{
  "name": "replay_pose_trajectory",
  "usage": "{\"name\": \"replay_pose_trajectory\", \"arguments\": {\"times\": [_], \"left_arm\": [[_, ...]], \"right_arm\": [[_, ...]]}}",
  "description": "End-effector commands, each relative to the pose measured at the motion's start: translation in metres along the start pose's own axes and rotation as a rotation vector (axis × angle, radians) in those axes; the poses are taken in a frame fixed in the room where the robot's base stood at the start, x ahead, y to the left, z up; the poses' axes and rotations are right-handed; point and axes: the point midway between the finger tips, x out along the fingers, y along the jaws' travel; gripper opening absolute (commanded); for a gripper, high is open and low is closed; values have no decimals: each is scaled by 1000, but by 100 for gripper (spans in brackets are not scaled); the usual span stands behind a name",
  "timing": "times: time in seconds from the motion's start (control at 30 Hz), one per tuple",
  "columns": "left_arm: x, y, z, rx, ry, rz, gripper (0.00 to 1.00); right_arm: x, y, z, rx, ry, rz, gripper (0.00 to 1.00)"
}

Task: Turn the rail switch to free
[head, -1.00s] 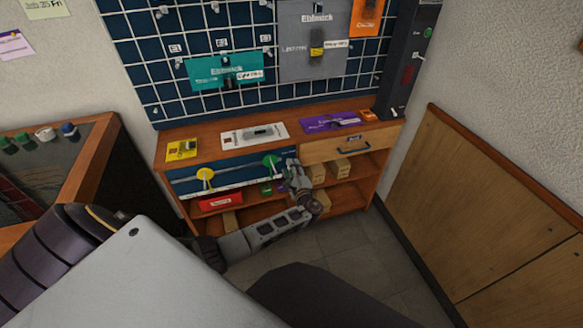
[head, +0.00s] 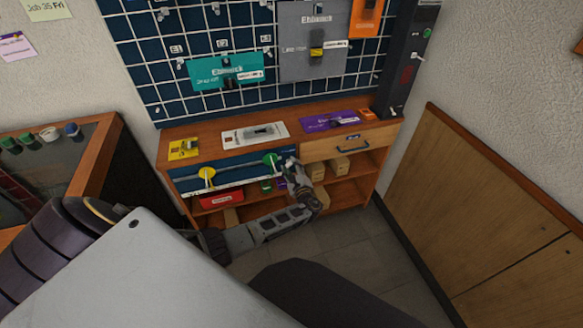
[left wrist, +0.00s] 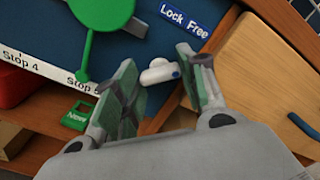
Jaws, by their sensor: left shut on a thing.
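The rail switch (left wrist: 158,72) is a small white knob under a blue "Lock Free" label (left wrist: 184,18) at the right end of the blue rail panel (left wrist: 45,25). My left gripper (left wrist: 162,82) has its two green-padded fingers on either side of the knob and is shut on it. Which word the switch points at is not clear. In the head view my left gripper (head: 287,168) is at the right end of the blue panel, just right of a green round slider (head: 271,160). My right gripper is not in view.
A yellow slider (head: 207,175) sits on the panel's left part. The wooden drawer (head: 345,146) with a dark blue handle is close on the right. Below is an open shelf with a red box (head: 221,199) and wooden blocks (head: 340,166). Cards lie on the top.

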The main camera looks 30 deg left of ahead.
Motion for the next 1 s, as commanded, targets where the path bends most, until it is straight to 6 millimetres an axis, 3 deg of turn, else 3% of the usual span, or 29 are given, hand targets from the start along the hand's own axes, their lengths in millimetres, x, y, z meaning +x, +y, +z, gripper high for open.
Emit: {"name": "replay_pose_trajectory", "arguments": {"times": [0.23,0.27,0.4,0.77,1.0], "left_arm": [[-1,0,-2,2,4,-1,17],[-1,0,-2,2,4,-1,45],[-1,0,-1,1,3,0,62],[-1,0,0,0,1,0,62],[-12,0,-1,0,2,-1,62]], "right_arm": [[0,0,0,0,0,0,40],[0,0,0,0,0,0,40],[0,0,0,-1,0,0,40],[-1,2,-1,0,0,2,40],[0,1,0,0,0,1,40]]}}
